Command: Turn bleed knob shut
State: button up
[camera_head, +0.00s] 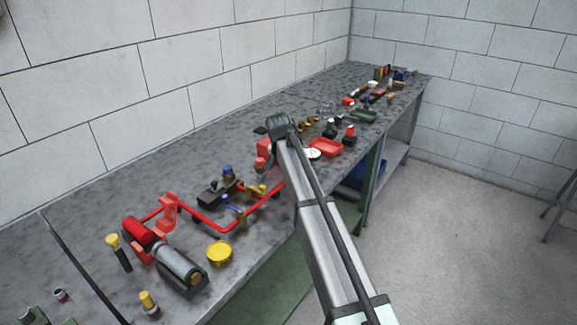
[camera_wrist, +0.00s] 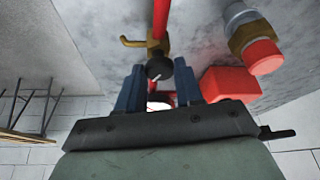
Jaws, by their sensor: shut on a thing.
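A small round black knob (camera_wrist: 159,68), which I take as the bleed knob, shows in the wrist view at the lower end of a red pipe (camera_wrist: 161,18). A brass fitting (camera_wrist: 153,44) with a hooked lever sits just behind it. The two blue fingers of my gripper (camera_wrist: 160,80) stand on either side of the knob and are shut on it. The knob's turn angle cannot be told. In the head view my gripper's end is hidden around the tip of my arm, so the knob cannot be made out there.
In the wrist view a red block (camera_wrist: 228,84) and a brass fitting with a red cap (camera_wrist: 263,56) are close on the right. In the head view the grey bench (camera_head: 120,190) holds a red pipe frame (camera_head: 212,232), a yellow cap (camera_head: 219,253) and a red tray (camera_head: 326,147).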

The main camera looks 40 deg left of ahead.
jog(key=m+h, duration=0.1)
jog(key=m, duration=0.3)
jog(key=m+h, duration=0.1)
jog(key=m, duration=0.1)
jog(key=shift+a+m+h, duration=0.3)
jog(key=shift+a, duration=0.05)
jog(key=m, duration=0.2)
jog(key=m+g+h, duration=0.1)
jog(key=m, duration=0.2)
jog(key=shift+w+a+h, duration=0.1)
jog(key=shift+h, duration=0.2)
jog(key=shift+m, duration=0.4)
jog(key=o, duration=1)
jog(key=shift+o, duration=0.2)
jog(key=v, duration=1.3)
jog(key=shift+a+r, duration=0.2)
jog(key=shift+r, duration=0.15)
